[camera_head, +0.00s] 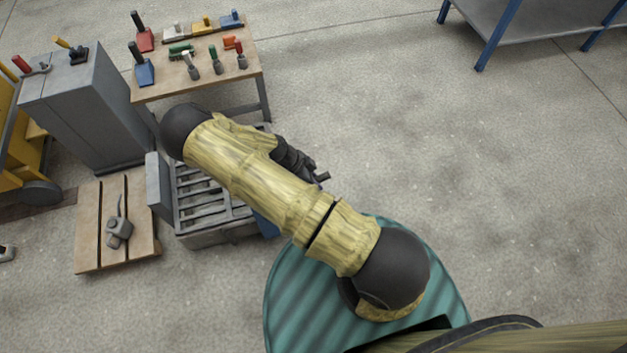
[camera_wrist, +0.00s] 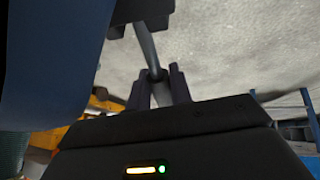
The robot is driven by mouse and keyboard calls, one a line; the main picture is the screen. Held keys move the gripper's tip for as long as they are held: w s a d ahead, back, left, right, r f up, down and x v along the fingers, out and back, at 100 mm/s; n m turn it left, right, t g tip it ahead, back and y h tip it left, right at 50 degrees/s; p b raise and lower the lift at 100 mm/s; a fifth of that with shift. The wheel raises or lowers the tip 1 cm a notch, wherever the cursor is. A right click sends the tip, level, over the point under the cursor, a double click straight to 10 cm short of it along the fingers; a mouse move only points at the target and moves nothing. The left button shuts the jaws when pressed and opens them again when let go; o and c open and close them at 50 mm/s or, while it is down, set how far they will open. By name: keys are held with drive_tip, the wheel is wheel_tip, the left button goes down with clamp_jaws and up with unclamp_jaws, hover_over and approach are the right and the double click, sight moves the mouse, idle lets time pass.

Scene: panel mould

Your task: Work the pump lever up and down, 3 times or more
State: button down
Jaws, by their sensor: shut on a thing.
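In the wrist view the two dark fingers of my gripper (camera_wrist: 158,84) are shut on a slim grey rod, which looks like the pump lever (camera_wrist: 147,45). The lever runs up from between the fingers to a dark block (camera_wrist: 140,14) at the top edge. In the head view my dark gripper (camera_head: 318,178) shows beyond my yellow arm, to the right of the slatted grey mould. The lever cannot be made out clearly there, and my arm covers much of that area. A blue part (camera_head: 265,224) shows at the mould's right side.
The slatted grey mould (camera_head: 196,190) stands left of my arm. A workbench (camera_head: 200,80) holds several coloured tools behind it. A grey cabinet (camera_head: 85,110) and a wooden pallet with a grey tool (camera_head: 118,228) are at left. A blue-legged table (camera_head: 520,22) is far right. The floor at right is clear.

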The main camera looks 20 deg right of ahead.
drive_tip(key=shift+s+a+f, duration=0.1)
drive_tip(key=shift+s+a, duration=0.05)
drive_tip(key=shift+s, duration=0.05)
drive_tip(key=c, duration=1.4)
unclamp_jaws()
drive_tip(key=shift+c, duration=0.2)
drive_tip(key=shift+o, duration=0.8)
drive_tip(key=shift+w, duration=0.1)
drive_tip(key=p+v, duration=0.4)
drive_tip(key=v, duration=1.3)
drive_tip(key=shift+c, duration=0.4)
